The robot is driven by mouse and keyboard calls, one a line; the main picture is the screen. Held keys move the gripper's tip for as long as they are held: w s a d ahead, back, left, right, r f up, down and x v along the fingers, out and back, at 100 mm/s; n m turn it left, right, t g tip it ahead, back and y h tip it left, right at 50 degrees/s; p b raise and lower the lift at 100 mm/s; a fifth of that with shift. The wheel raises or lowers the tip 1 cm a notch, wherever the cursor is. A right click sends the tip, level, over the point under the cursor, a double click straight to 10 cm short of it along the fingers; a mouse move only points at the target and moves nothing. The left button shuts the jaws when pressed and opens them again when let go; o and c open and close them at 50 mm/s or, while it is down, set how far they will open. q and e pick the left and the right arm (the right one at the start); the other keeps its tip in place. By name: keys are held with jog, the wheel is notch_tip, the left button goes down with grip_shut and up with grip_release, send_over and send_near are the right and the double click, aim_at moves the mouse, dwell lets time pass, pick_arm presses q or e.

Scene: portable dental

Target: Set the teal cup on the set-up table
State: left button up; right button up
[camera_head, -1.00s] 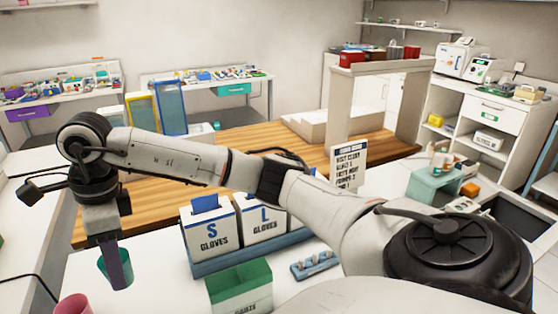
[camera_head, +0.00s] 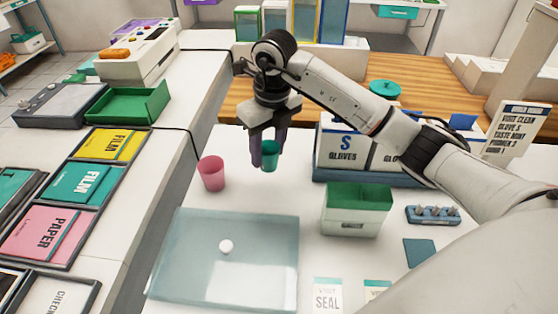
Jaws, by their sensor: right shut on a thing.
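The teal cup (camera_head: 269,157) is held between the fingers of my right gripper (camera_head: 268,152), whose arm comes in from the right. The gripper points down and its fingers partly hide the cup. The cup is upright over the back part of the white table (camera_head: 310,212), right of the pink cup (camera_head: 211,172) and apart from it. I cannot tell whether its base touches the table top. My left gripper is not in view.
Glove boxes (camera_head: 342,150) and a green-topped box (camera_head: 355,210) stand to the right. Film and paper trays (camera_head: 72,190) line the left counter. White table between the pink cup and green-topped box is clear.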

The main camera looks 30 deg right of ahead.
aim_at(268, 169)
jog(key=shift+f, duration=3.15)
jog(key=shift+f, duration=0.2)
jog(key=o, duration=1)
jog(key=shift+r, duration=0.1)
jog(key=r, duration=0.4)
jog(key=s+r, duration=0.1)
jog(key=r, duration=0.7)
jog(key=shift+s+d+r+b, duration=0.1)
jog(key=shift+s+b, duration=0.1)
jog(key=shift+b, duration=0.1)
